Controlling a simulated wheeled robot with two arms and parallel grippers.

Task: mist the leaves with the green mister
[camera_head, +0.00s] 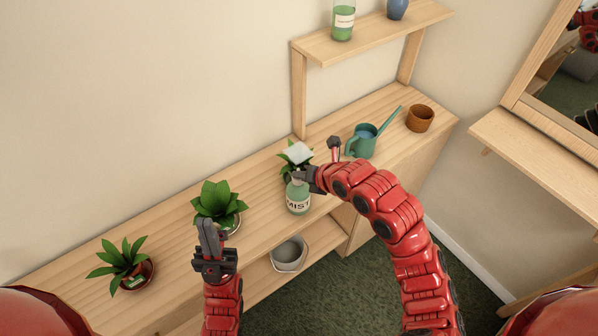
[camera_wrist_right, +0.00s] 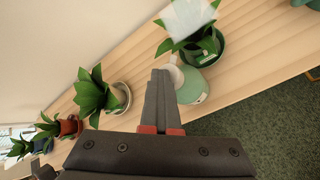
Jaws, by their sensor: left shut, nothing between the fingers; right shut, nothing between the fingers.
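The green mister (camera_head: 298,201), a pale green bottle with a "MIST" label, stands upright on the wooden counter. It also shows in the wrist view (camera_wrist_right: 194,87), just right of the fingertips. My right gripper (camera_head: 299,176) is shut and empty at the mister's top; I cannot tell whether it touches. Behind the mister is a leafy plant (camera_head: 284,168) in a dark green pot (camera_wrist_right: 213,50), with a pale white patch (camera_head: 298,152) over its leaves. Another leafy plant (camera_head: 217,198) stands left of the mister. My left gripper (camera_head: 206,222) is shut and empty in front of that plant.
A third plant (camera_head: 122,259) stands at the counter's left. A teal watering can (camera_head: 362,145) and brown pot (camera_head: 420,118) stand to the right. A light-coloured container (camera_head: 289,257) sits on the lower shelf. A green bottle (camera_head: 343,22) and blue vase (camera_head: 397,9) stand on the raised shelf.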

